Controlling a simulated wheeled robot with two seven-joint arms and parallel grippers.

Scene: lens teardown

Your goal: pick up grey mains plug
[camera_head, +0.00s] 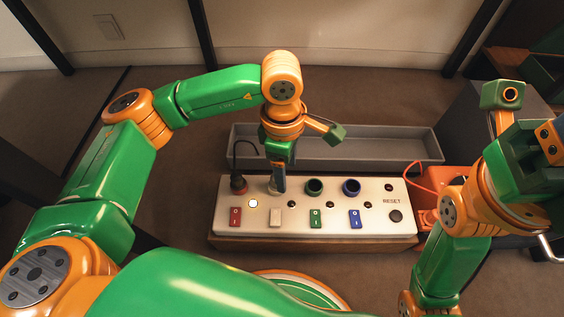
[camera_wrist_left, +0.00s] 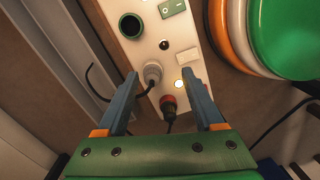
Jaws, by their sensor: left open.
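The grey mains plug (camera_wrist_left: 152,73) is seated in the white panel (camera_head: 375,223), its dark cord running off to the left in the left wrist view. My left gripper (camera_wrist_left: 160,77) is open and points down at the panel; its two blue fingers stand either side of the grey plug, which is closer to the left finger in that view. I cannot tell whether it touches. In the head view the left gripper (camera_head: 279,185) mostly hides the grey plug. My right gripper (camera_head: 548,150) is at the right edge, partly cut off, its fingers unclear.
A red plug (camera_head: 238,184) with a dark cord sits just beside the grey one. Green (camera_head: 314,187) and blue (camera_head: 351,187) sockets lie to the right. A grey tray (camera_head: 390,150) stands behind the panel. An orange-red box (camera_head: 428,198) stands at its right end.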

